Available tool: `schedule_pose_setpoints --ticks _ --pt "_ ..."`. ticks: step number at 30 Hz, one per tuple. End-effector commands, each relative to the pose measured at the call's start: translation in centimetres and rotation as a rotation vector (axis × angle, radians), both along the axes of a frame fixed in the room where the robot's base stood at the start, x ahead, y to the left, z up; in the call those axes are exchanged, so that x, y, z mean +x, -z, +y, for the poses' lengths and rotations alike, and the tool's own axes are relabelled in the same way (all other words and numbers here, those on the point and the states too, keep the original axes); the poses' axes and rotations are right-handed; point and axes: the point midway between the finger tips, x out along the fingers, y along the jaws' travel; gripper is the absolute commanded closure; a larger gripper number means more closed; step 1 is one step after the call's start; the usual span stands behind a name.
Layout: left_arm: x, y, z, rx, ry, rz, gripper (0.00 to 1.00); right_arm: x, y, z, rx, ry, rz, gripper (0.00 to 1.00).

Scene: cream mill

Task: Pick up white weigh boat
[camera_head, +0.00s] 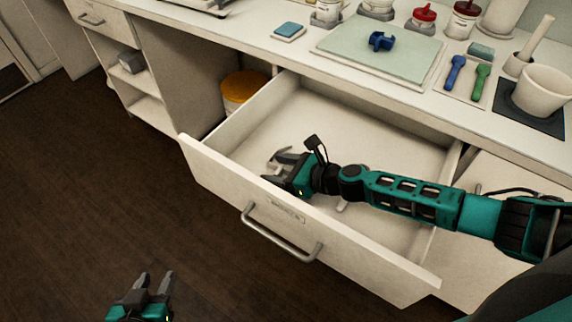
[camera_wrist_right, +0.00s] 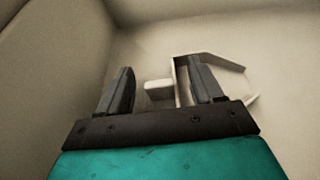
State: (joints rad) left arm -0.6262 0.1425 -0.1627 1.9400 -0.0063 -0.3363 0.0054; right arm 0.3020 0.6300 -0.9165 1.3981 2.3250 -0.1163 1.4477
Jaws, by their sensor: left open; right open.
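The white weigh boat (camera_wrist_right: 215,59) lies on the floor of the open drawer, a low pale shape with angled walls and a small tab. In the head view only a bit of it (camera_head: 271,166) shows by my right fingertips. My right gripper (camera_head: 278,168) is open, low in the drawer near its front panel. In the right wrist view its fingers (camera_wrist_right: 160,88) stand either side of the tab and near wall, and the right finger overlaps the boat. Whether they touch it I cannot tell. My left gripper (camera_head: 154,282) is open and empty over the floor.
The drawer (camera_head: 235,172) is pulled out, its walls close around my right gripper. A pale piece (camera_head: 342,207) shows under my right arm. The counter above holds a green mat (camera_head: 345,55) with a blue part (camera_head: 381,41), scoops (camera_head: 455,72) and a mortar (camera_head: 541,90).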

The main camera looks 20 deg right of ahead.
Motion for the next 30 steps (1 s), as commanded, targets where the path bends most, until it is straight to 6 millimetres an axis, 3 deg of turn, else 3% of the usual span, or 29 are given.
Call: schedule_pose_setpoints --ticks 5,21,30 --pt "0.22 -0.15 0.01 0.0 0.0 -0.005 0.57 -0.03 -0.01 -0.01 0.0 0.0 0.0 0.36" --pt "0.24 -0.17 0.02 0.0 0.0 -0.005 0.57 -0.05 -0.02 -0.02 0.0 -0.001 0.0 0.88" --pt "0.09 -0.23 0.02 0.0 0.001 -0.002 0.57 -0.03 -0.23 -0.03 0.0 0.0 0.0 0.89"
